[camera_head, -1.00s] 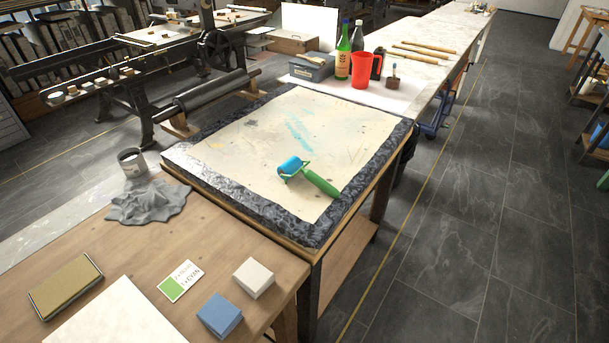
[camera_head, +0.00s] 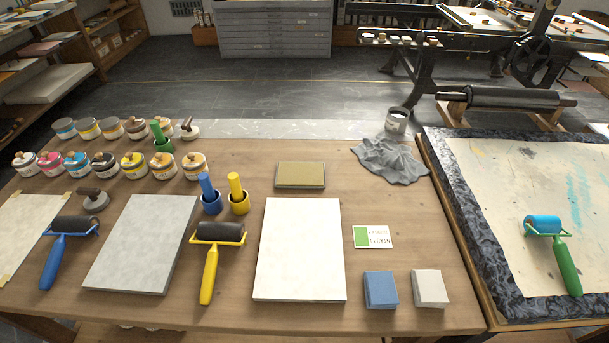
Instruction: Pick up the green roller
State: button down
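The green roller (camera_head: 566,268) has a green handle and frame with a light blue cylinder. It lies on the pale stone slab (camera_head: 500,200) at the right, its handle pointing toward the front. Its cylinder is toward the back of the handle. Nothing covers it. My gripper is not in view.
A wooden table holds a blue roller (camera_head: 56,262), a yellow roller (camera_head: 209,275), several ink jars and pale slabs. A blue block (camera_head: 380,289), a white block (camera_head: 430,288), a card (camera_head: 371,237) and a grey cloth (camera_head: 391,160) lie left of the green roller.

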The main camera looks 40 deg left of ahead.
aim_at(568, 272)
jog(key=i+l+u, duration=0.1)
jog(key=u, duration=0.2)
jog(key=i+l+u, duration=0.25)
jog(key=i+j+u, duration=0.1)
jog(key=l+z, duration=0.1)
